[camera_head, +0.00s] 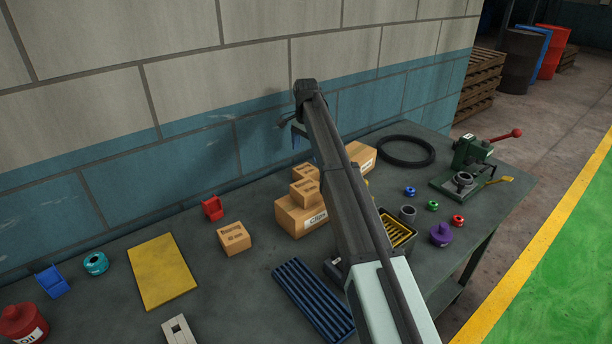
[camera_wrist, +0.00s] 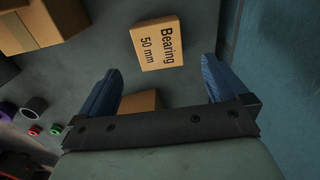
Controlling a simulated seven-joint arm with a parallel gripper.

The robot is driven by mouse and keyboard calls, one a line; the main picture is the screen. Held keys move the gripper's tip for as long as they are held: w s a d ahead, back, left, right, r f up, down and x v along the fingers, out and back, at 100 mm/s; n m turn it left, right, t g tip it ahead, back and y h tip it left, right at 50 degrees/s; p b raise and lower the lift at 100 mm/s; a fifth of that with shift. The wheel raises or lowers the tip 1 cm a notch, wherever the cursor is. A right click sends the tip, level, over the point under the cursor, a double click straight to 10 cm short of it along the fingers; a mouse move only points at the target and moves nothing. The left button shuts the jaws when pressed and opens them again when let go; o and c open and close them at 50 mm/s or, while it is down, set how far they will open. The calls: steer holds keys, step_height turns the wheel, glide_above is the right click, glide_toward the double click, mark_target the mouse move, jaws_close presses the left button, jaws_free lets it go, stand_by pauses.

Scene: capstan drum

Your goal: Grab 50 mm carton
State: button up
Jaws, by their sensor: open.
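The carton (camera_wrist: 157,44) lettered "Bearing 50 mm" lies on the dark bench in the wrist view, ahead of my fingertips. My gripper (camera_wrist: 161,66) is open, its two blue fingers spread, with nothing between the tips. In the head view my gripper (camera_head: 297,136) hangs near the wall, partly hidden by my arm. A small carton (camera_head: 306,172) behind the stack seems to be the same one; its label is too small to read there. Another small carton (camera_head: 234,238) stands apart to the left.
A large carton (camera_head: 295,217) bears a smaller carton (camera_head: 305,193). Another carton (camera_head: 361,157) stands right of my arm; a carton (camera_wrist: 140,101) shows partly behind my gripper's bar. The wall (camera_wrist: 270,70) is close on the right in the wrist view. A black ring (camera_head: 406,138) lies further right.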

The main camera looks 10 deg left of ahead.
mark_target(306, 169)
step_height(306, 169, down, 9)
steer(key=shift+s+r, duration=0.1)
stand_by(0.5)
steer(key=shift+c, duration=0.2)
steer(key=c, duration=1.1)
steer(key=shift+c, duration=0.2)
steer(key=shift+r, duration=0.1)
